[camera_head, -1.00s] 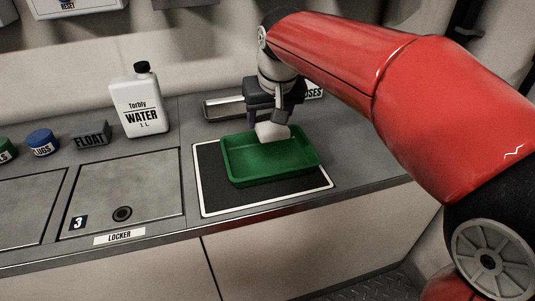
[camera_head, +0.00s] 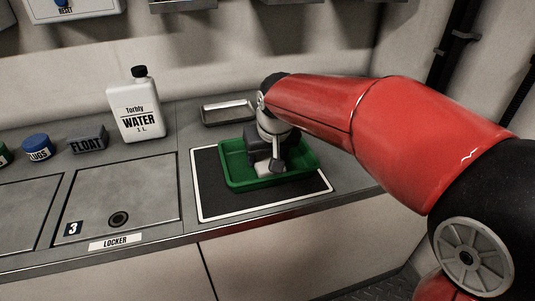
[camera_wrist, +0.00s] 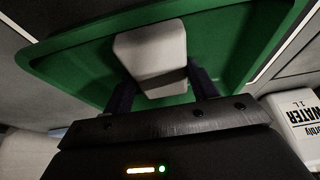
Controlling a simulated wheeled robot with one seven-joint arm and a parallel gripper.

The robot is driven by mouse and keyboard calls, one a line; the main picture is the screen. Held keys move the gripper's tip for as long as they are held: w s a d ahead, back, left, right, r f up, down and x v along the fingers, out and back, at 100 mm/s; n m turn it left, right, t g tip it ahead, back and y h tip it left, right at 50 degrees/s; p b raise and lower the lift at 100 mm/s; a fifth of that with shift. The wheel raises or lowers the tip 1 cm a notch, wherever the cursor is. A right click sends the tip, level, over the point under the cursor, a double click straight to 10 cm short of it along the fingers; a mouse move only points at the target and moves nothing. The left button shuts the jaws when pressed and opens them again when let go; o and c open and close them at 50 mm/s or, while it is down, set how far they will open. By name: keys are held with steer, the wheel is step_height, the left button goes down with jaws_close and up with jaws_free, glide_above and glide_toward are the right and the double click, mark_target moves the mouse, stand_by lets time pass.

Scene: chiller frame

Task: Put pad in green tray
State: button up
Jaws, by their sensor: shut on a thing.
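The pad is a small whitish block (camera_wrist: 152,55) held between the fingers of my gripper (camera_wrist: 165,90) in the wrist view. In the head view the pad (camera_head: 263,169) shows low inside the green tray (camera_head: 233,181), partly hidden by my gripper (camera_head: 268,160). My gripper is shut on the pad and reaches down within the tray walls. I cannot tell whether the pad touches the tray floor. The green tray also fills much of the wrist view (camera_wrist: 80,70). It sits on a black mat with a white border (camera_head: 213,205).
A white water bottle (camera_head: 134,110) stands left of the mat. A grey float block (camera_head: 88,139) and a blue-capped jar (camera_head: 38,148) are farther left. An empty metal tray (camera_head: 228,111) lies behind the green tray. The locker lid (camera_head: 120,200) is clear.

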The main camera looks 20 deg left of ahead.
steer(key=o, duration=0.9)
steer(key=shift+f, duration=0.15)
steer(key=shift+o, duration=0.2)
steer(key=shift+s+r, duration=0.1)
steer(key=shift+r, duration=0.5)
steer(key=v, duration=1.1)
steer(key=shift+p, duration=0.45)
steer(key=s+d+f+m+h, duration=0.1)
steer(key=s+d+m, duration=0.15)
steer(key=d, duration=0.55)
steer(key=s+d+f+m, duration=0.1)
steer(key=s+d, duration=0.2)
steer(key=d, duration=0.5)
steer(key=s+d+f+m+t+h, duration=0.1)
steer(key=s+d+f+m, duration=0.1)
steer(key=s+d+f, duration=0.6)
steer(key=s+d, duration=0.2)
steer(key=d, duration=0.1)
steer(key=shift+s+m+t, duration=0.3)
steer(key=shift+s+m, duration=0.05)
